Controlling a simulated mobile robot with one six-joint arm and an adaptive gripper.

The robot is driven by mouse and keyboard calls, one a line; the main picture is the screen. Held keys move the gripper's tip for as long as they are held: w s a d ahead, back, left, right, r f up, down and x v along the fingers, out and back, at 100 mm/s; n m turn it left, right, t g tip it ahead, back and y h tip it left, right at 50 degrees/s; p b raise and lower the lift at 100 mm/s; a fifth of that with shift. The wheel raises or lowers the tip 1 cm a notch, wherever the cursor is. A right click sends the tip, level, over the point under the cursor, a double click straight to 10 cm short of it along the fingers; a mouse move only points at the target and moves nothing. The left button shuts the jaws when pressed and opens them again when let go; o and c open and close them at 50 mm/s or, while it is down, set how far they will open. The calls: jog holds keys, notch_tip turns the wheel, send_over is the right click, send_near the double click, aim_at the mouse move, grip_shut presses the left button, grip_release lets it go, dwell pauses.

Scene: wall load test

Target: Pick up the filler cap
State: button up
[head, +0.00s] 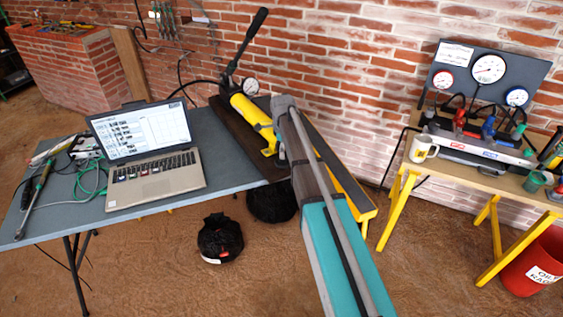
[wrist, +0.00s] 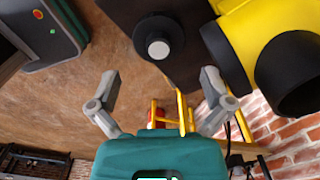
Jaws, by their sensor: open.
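A black round piece with a pale grey middle (wrist: 158,46), which looks like the filler cap, shows in the wrist view at the edge of a dark brown board. It lies just beyond my gripper (wrist: 160,76), roughly centred between the fingertips. My gripper is open and empty, its two grey fingers spread and apart from the cap. The yellow hand pump (wrist: 238,38) with a black end is close on the right. In the head view the pump (head: 254,122) stands on the table; my arm covers the area beside it, and I cannot make out the cap or my fingers there.
An open laptop (head: 150,165) and cables are on the grey table (head: 235,185). The pump's upright lever (head: 248,45) and gauge (head: 250,86) rise beside my arm. A yellow-legged bench (head: 470,178) with a gauge panel (head: 485,75) and mug (head: 424,148) stands right.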

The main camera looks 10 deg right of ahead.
aim_at(283, 159)
jog(key=shift+f, duration=0.1)
jog(key=shift+f+b, duration=2.7)
jog(key=shift+b, duration=0.1)
jog(key=c, duration=0.9)
jog(key=shift+o, duration=0.2)
jog(key=shift+r, duration=0.15)
jog(key=shift+r+p, duration=1)
jog(key=shift+p, duration=0.15)
jog(key=s+r+p, duration=1)
jog(key=s, duration=0.4)
jog(key=shift+d+r+p, duration=0.35)
jog(key=shift+r+p, duration=0.05)
